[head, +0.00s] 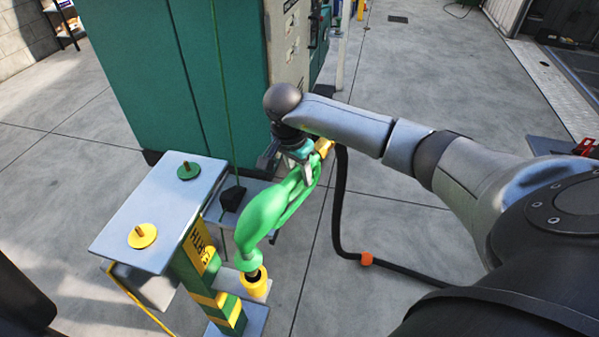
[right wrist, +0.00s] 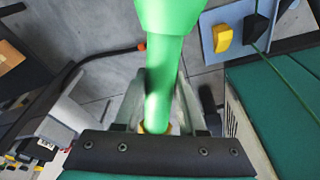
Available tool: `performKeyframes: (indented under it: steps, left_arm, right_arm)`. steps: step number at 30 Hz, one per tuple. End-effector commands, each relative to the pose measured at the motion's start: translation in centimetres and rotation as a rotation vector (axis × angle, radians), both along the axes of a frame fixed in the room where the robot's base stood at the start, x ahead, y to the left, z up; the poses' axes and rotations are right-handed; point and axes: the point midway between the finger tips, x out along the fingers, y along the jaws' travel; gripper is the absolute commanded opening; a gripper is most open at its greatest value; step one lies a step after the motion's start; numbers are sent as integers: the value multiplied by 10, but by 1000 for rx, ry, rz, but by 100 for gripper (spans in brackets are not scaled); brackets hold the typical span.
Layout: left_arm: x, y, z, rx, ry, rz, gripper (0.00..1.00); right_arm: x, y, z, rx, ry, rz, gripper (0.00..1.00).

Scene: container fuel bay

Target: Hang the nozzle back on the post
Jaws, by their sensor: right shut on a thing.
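A green nozzle (head: 265,217) hangs from my right gripper (head: 303,168), which is shut on its upper part. Its lower end points down at a yellow cup with a dark opening (head: 256,287) beside the post; I cannot tell whether it is inside or just above it. The post (head: 207,283) is green with yellow bands and dark lettering. In the right wrist view the nozzle (right wrist: 168,75) passes between the fingers of my right gripper (right wrist: 162,105). A black hose (head: 338,205) with an orange band runs from the yellow fitting at the nozzle's top to the floor. My left gripper is not seen.
A grey table top (head: 160,218) left of the post carries one green and one yellow round cap. A tall green cabinet (head: 170,75) stands behind. A thin green cord ends in a black piece (head: 232,196) near the nozzle. Floor at the right is mostly clear.

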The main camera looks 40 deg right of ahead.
Motion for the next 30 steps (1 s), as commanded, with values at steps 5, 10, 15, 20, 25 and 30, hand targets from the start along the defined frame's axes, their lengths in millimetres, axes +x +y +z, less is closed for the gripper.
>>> performKeyframes:
  steps: [5,10,15,20,25,30]
  left_arm:
    - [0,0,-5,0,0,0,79]
    - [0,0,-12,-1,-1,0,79]
    - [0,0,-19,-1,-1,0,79]
    - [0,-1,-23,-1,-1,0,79]
    - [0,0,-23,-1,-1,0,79]
    - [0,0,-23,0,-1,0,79]
  right_arm:
    - [1,0,-5,1,-3,0,0]
    - [1,0,-14,1,-3,1,0]
    - [1,0,-22,1,-3,1,0]
    - [1,0,-28,1,-3,0,0]
    - [1,0,-27,1,-3,0,0]
    - [1,0,-28,1,-3,0,0]
